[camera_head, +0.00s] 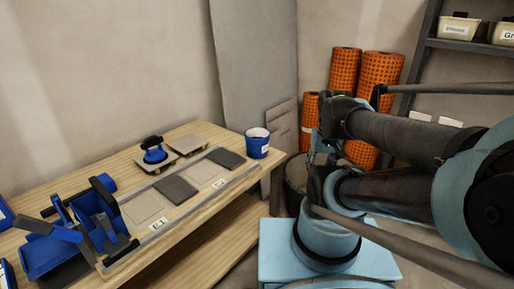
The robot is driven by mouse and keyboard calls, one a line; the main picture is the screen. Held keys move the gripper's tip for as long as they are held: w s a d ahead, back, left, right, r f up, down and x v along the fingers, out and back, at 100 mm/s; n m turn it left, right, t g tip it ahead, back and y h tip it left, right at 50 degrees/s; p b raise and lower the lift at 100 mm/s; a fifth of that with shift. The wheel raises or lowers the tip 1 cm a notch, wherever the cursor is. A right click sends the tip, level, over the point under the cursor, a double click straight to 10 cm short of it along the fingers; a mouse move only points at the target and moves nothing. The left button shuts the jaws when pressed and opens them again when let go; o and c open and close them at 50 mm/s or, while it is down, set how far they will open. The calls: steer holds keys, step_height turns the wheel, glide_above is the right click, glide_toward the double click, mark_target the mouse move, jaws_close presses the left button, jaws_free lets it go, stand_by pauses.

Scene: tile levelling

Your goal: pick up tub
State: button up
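A small blue tub (258,147) with white contents and a pale label stands upright at the right end of the wooden workbench (203,249), near its edge. My gripper (319,157) appears to hang at the end of my folded arm, to the right of the tub and apart from it. Its fingers are small, dark and partly hidden by my arm, so I cannot tell whether they are open or shut. Nothing hides the tub.
A blue suction cup (153,151) sits on a tile behind a strip of grey and beige tiles (175,189). Blue bins (47,254) with tools stand at the left. Orange rolls (378,80) and a shelf (430,45) stand behind my arm. A grey panel leans on the wall.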

steer(key=o, duration=0.4)
steer(key=shift+s+r, duration=0.35)
steer(key=shift+r, duration=0.05)
steer(key=o, duration=0.7)
steer(key=w+a+r+m, duration=0.3)
steer(key=w+r+m, duration=0.2)
steer(key=w+r, duration=0.1)
steer(key=shift+w+g, duration=0.3)
steer(key=shift+w, duration=0.4)
steer(key=w+a+r+m, duration=0.3)
steer(key=w+a+m, duration=0.15)
steer(key=w, duration=0.35)
steer(key=m+g, duration=0.2)
steer(key=m, duration=1)
glide_above(257, 144)
steer(key=w, duration=0.5)
step_height(257, 144, down, 2)
step_height(257, 144, down, 16)
steer(key=shift+w+f, duration=0.1)
steer(key=shift+f, duration=0.15)
